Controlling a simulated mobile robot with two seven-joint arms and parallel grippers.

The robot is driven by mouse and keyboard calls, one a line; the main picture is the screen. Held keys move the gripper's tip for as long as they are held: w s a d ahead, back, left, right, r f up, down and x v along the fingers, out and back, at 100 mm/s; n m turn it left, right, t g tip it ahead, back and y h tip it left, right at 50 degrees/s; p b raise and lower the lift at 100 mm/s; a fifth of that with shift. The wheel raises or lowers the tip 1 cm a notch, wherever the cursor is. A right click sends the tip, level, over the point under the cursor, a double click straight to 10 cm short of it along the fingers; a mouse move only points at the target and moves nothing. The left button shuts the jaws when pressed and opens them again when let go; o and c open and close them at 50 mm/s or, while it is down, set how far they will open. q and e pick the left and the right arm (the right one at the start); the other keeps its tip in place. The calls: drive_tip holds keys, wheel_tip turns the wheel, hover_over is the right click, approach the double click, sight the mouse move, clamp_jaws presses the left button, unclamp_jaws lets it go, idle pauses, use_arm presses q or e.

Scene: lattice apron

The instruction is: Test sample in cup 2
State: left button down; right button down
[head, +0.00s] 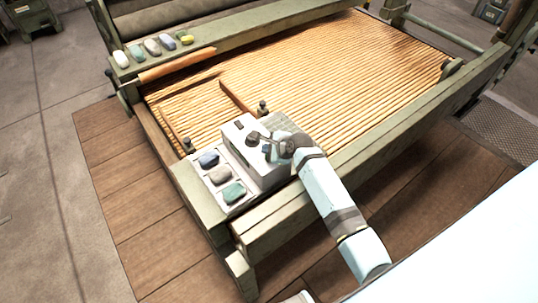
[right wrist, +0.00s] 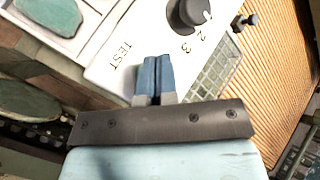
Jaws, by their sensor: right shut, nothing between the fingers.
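A white tester box (head: 243,143) stands at the near corner of the slatted bed. Its top panel (right wrist: 118,75) fills much of the right wrist view, with the word TEST and the numbers 2 and 3 printed on it. A dark round knob (right wrist: 188,14) with a pale mark sits beside the numbers; which number the mark faces is unclear. My right gripper (right wrist: 153,62) is shut and empty over the panel, between TEST and 3; contact is unclear. My left gripper is out of view.
The slatted bed (head: 320,75) lies behind the box, with small dark posts (head: 263,107) close by. Several coloured lumps (head: 152,47) sit on the far left ledge near a wooden rod (head: 177,65). A green frame rail (head: 400,135) runs along the right.

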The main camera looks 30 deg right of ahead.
drive_tip(key=shift+f, duration=0.25)
drive_tip(key=shift+f, duration=0.5)
idle(0.7)
idle(0.3)
drive_tip(key=shift+r+p, duration=0.95)
drive_tip(key=shift+p, duration=0.45)
drive_tip(key=shift+r+p, duration=0.3)
drive_tip(key=shift+p, duration=0.05)
wheel_tip(320, 180, up, 4)
drive_tip(key=p, duration=0.5)
drive_tip(key=shift+r+p, duration=0.25)
drive_tip(key=shift+p, duration=0.05)
drive_tip(key=shift+f, duration=0.1)
